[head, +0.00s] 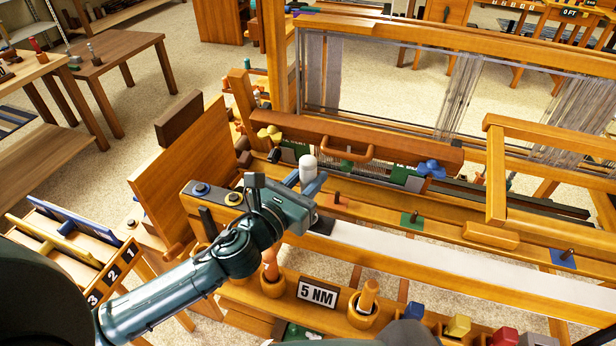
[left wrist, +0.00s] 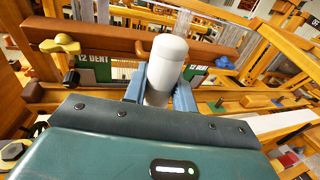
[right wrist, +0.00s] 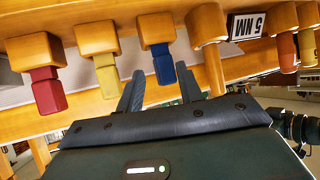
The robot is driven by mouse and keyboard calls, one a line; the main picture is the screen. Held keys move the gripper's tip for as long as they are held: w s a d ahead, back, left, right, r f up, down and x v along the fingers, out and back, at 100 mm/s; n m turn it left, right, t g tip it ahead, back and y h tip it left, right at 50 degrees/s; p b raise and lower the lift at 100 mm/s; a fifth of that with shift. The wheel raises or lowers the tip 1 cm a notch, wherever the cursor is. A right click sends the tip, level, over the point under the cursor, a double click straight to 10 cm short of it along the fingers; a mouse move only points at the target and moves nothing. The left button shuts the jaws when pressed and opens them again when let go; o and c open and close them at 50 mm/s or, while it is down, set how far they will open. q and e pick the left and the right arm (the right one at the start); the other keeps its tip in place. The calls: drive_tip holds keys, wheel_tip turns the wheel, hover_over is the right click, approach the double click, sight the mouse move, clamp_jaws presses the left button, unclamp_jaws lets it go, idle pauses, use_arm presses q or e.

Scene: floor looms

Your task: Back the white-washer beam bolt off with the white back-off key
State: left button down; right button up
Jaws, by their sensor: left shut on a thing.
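The white back-off key (head: 308,166) shows as a white rounded handle standing up from my left gripper (head: 313,186). In the left wrist view the white handle (left wrist: 168,62) is between the blue-grey fingers of my left gripper (left wrist: 160,92), which is shut on it. Its lower end is hidden by the gripper. The gripper is above the loom's front beam (head: 375,212), at its left part. I cannot make out the white-washer bolt; the gripper may cover it. My right gripper (right wrist: 157,75) is open and empty below a rack of coloured handles.
Bolts on red (head: 334,203), green (head: 412,221) and blue (head: 563,258) squares stand along the beam. The front rack holds wooden-handled tools, a "5 NM" sign (head: 317,293) and coloured handles (head: 457,326). A brown rail with a handle (head: 347,148) lies behind the gripper.

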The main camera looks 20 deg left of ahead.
sight(303, 166)
use_arm(q)
drive_tip(key=shift+r+p, duration=0.6)
drive_tip(key=shift+r, duration=0.25)
drive_tip(key=shift+r+p, duration=0.8)
drive_tip(key=shift+r, duration=0.6)
